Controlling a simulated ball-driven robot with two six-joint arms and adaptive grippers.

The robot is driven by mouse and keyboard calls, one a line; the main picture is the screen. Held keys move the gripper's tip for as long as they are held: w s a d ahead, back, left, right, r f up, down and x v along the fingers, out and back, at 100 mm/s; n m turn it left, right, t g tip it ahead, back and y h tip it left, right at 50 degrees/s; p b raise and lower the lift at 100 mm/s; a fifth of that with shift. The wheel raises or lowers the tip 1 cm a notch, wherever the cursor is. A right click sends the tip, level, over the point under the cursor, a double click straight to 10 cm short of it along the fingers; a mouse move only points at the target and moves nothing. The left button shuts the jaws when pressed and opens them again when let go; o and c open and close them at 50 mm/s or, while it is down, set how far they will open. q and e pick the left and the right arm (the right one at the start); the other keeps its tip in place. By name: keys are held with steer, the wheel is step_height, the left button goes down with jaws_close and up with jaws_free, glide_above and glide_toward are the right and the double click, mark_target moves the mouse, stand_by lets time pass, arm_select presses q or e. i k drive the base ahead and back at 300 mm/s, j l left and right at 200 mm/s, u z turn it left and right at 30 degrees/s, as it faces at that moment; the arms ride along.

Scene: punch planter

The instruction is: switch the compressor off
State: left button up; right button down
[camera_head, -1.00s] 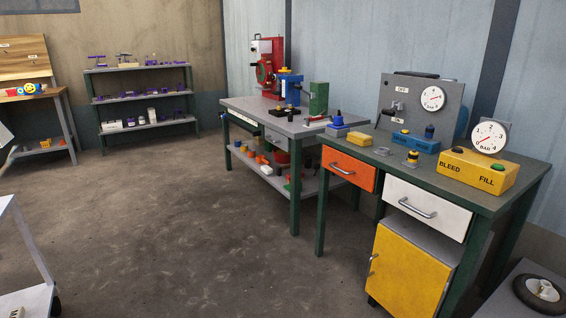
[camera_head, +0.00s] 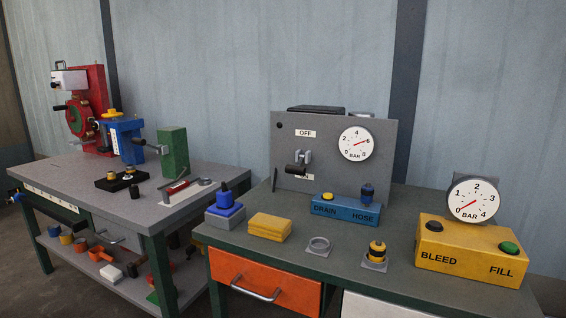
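The compressor panel (camera_head: 335,140) is a grey upright board at the back of the right workbench. It has an OFF label (camera_head: 305,133) near its top left. A switch lever with a dark handle (camera_head: 296,169) sits below that label, pointing down and to the left. A second pale label, partly hidden by the handle, is beside it. Neither of my grippers is in view.
The right workbench (camera_head: 345,262) also bears a blue DRAIN HOSE box (camera_head: 345,209), a yellow BLEED and FILL box (camera_head: 470,249) with a gauge (camera_head: 473,200), yellow blocks (camera_head: 270,226) and small fittings. A left bench (camera_head: 215,174) carries a red press (camera_head: 90,105) and a green block (camera_head: 173,155).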

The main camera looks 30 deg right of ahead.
mark_target(296, 170)
steer(key=i+j+z, duration=0.15)
steer(key=i, duration=0.3)
steer(key=i+j+z, duration=0.15)
steer(key=i, duration=0.35)
